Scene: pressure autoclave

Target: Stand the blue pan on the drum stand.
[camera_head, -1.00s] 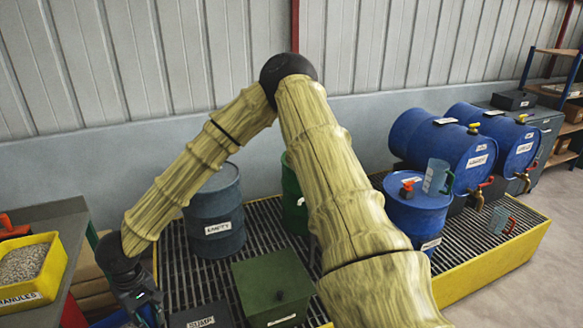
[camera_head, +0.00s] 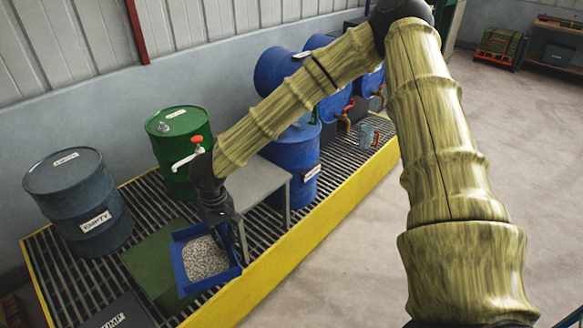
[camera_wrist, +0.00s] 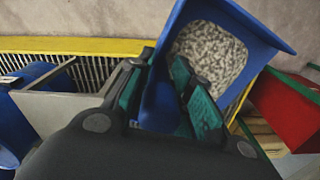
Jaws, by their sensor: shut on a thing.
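The blue pan (camera_head: 180,263) holds pale granules and hangs from my gripper (camera_head: 228,222), above the front part of the grating. In the wrist view the pan (camera_wrist: 266,28) sits between the green fingers of my gripper (camera_wrist: 162,92), which are shut on its near wall. The pan looks slightly tilted in the head view. A grey, flat-topped stand on legs (camera_head: 262,180), seemingly the drum stand, is just right of and behind the gripper. Its bare top is partly hidden by my arm. It also seems to show at left in the wrist view (camera_wrist: 62,108).
A green drum (camera_head: 180,125) with a red-handled tap, a grey EMPTY drum (camera_head: 75,195) and a blue drum (camera_head: 296,160) surround the stand. A green box (camera_head: 148,262) lies beneath the pan. The yellow-edged grating (camera_head: 300,240) borders clear floor (camera_head: 350,265).

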